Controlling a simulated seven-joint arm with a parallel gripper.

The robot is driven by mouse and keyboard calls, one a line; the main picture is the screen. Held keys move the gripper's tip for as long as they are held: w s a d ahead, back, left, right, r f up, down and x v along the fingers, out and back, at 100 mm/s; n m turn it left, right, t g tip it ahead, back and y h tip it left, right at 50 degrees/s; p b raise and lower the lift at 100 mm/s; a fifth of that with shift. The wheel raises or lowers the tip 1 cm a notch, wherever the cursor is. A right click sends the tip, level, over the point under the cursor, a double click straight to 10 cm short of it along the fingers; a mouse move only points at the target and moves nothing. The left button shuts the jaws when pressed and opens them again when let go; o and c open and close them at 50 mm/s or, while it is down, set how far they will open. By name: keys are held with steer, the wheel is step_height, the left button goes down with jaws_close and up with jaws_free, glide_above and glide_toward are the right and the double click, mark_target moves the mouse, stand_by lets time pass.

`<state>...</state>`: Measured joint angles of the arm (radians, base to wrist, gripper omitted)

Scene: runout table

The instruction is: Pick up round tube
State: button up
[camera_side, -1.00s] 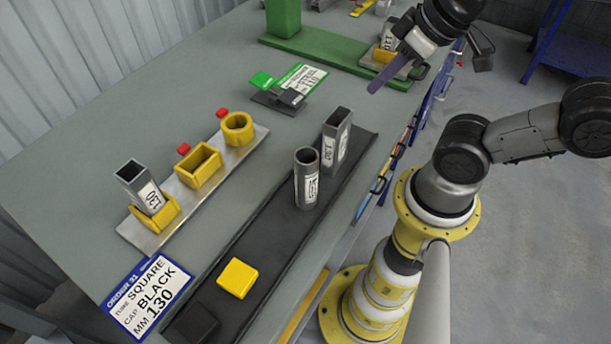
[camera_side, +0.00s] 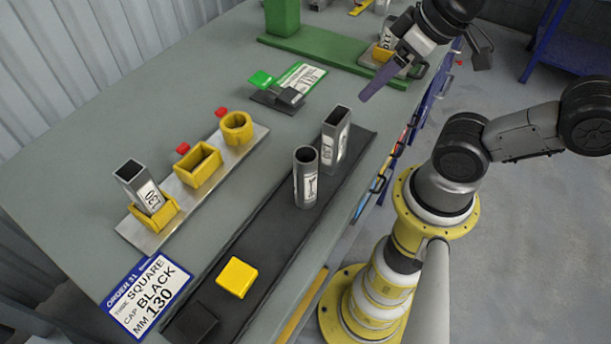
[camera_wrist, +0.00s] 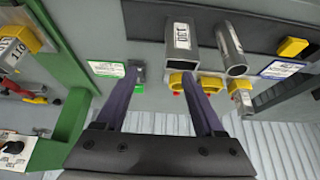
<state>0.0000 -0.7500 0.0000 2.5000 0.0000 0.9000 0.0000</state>
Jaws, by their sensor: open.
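The round tube (camera_side: 306,180) is a grey open-topped cylinder with a white label. It stands upright on the black runout strip (camera_side: 262,245), just in front of a grey rectangular tube (camera_side: 336,143). In the wrist view the round tube (camera_wrist: 231,52) is at upper right, beside the rectangular tube (camera_wrist: 182,48). My gripper (camera_side: 366,96) is up and to the right of both tubes in the side view. In the wrist view my gripper (camera_wrist: 160,73) has its two purple fingers wide apart with nothing between them; the round tube lies right of both fingers.
A metal rack (camera_side: 184,205) carries yellow holders, one with a square tube (camera_side: 140,188). A yellow cap (camera_side: 237,278) and a black cap (camera_side: 192,323) lie at the near end of the strip. A green machine (camera_side: 330,58) and a green-topped clamp (camera_side: 272,90) stand farther back.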

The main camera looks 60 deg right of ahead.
steer(key=shift+o, duration=0.7)
step_height(320, 180, up, 2)
steer(key=n+g, duration=0.6)
steer(key=n, duration=1.6)
glide_above(306, 169)
steer(key=w+d, duration=0.2)
steer(key=f, duration=0.8)
steer(key=s+f, duration=0.1)
steer(key=f, duration=0.4)
steer(key=shift+a+f, duration=0.1)
steer(key=shift+a, duration=0.1)
